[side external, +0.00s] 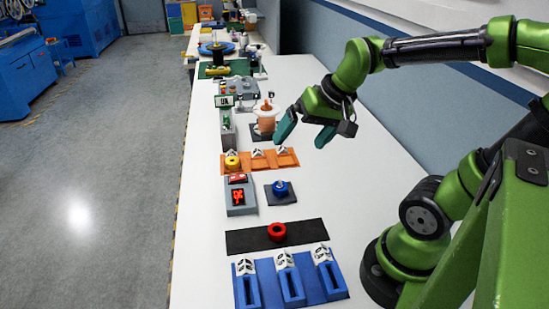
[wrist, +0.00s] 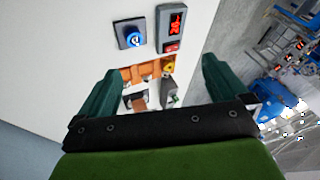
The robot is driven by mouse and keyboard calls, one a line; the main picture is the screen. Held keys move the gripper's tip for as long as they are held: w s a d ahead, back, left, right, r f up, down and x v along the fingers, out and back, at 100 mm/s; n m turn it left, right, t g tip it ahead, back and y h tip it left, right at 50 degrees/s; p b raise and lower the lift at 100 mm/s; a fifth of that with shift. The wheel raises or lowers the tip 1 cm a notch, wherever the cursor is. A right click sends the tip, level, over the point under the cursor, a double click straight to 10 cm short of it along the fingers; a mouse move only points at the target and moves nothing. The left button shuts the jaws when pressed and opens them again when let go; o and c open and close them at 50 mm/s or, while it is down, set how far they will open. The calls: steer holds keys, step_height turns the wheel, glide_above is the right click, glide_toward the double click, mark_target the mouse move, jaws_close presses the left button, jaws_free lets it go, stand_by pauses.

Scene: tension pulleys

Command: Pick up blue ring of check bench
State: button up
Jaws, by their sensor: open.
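The blue ring (side external: 280,188) sits on a small dark square pad (side external: 272,196) on the white bench, to the right of a grey box with a red display. In the wrist view the blue ring (wrist: 133,40) lies on its pad (wrist: 124,30) at the upper left, beyond the fingertips. My gripper (side external: 304,139) is open and empty, above the bench and higher up the picture than the ring. In the wrist view its two teal fingers (wrist: 160,75) are wide apart, with the orange tray between and beyond them.
The grey display box (side external: 240,197) stands close beside the ring's pad. An orange tray (side external: 288,160) holds a yellow ring (side external: 232,162). A red ring (side external: 277,231) lies on a black mat (side external: 315,233), with a blue slotted holder (side external: 267,274) below. The bench right of the pad is clear.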

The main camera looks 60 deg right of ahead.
steer(key=s+a+n, duration=0.1)
steer(key=s+a+r+t, duration=0.1)
steer(key=a, duration=0.1)
steer(key=s+a+r+n, duration=0.1)
steer(key=a, duration=0.1)
steer(key=shift+s+a+n+t+y, duration=0.1)
steer(key=shift+a+n+t+y, duration=0.05)
steer(key=shift+n+t+y, duration=0.2)
steer(key=shift+c, duration=0.5)
steer(key=shift+s+a+r, duration=0.1)
steer(key=shift+a+r, duration=0.1)
steer(key=shift+a, duration=0.05)
steer(key=shift+c, duration=1.1)
steer(key=shift+a, duration=0.1)
steer(key=shift+c, duration=1.1)
